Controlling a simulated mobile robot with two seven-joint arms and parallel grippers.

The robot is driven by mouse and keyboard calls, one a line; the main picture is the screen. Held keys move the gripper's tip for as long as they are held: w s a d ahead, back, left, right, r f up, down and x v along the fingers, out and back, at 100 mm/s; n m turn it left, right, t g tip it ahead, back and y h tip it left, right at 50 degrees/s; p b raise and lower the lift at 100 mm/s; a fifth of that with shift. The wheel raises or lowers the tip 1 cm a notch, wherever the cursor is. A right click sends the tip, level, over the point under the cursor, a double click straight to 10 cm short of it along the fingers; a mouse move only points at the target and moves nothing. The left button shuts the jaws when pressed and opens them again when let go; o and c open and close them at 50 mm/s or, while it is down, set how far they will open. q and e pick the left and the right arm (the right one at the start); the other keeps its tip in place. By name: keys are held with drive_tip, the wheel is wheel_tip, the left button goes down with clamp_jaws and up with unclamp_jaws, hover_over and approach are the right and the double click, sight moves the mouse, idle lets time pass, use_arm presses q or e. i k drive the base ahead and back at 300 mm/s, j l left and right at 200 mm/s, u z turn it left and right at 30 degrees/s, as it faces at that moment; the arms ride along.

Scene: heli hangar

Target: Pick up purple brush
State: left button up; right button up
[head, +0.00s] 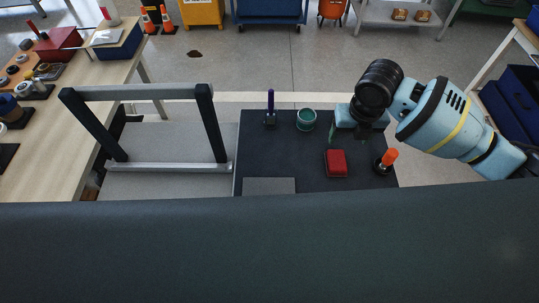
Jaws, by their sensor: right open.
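The purple brush (270,101) stands upright on the dark mat (300,180), toward its back left, with a dark lower end. My right gripper (345,122) is over the back right part of the mat, to the right of the brush and apart from it. It is open; its fingertips are small and partly hidden by my wrist. No object shows between its fingers. My left gripper is out of view.
A green cup (306,120) stands between the brush and my right gripper. A red box (336,163) and an orange-topped item (386,161) are on the mat's right half. A grey-and-black frame (212,125) rises left of the mat. A wooden table (60,120) is further left.

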sight(271, 116)
drive_tip(key=l+u, duration=0.2)
drive_tip(key=u, duration=0.15)
drive_tip(key=l+u, duration=0.2)
drive_tip(key=u, duration=0.2)
drive_tip(key=l+u, duration=0.35)
drive_tip(key=i+j, duration=0.05)
drive_tip(key=j, duration=0.05)
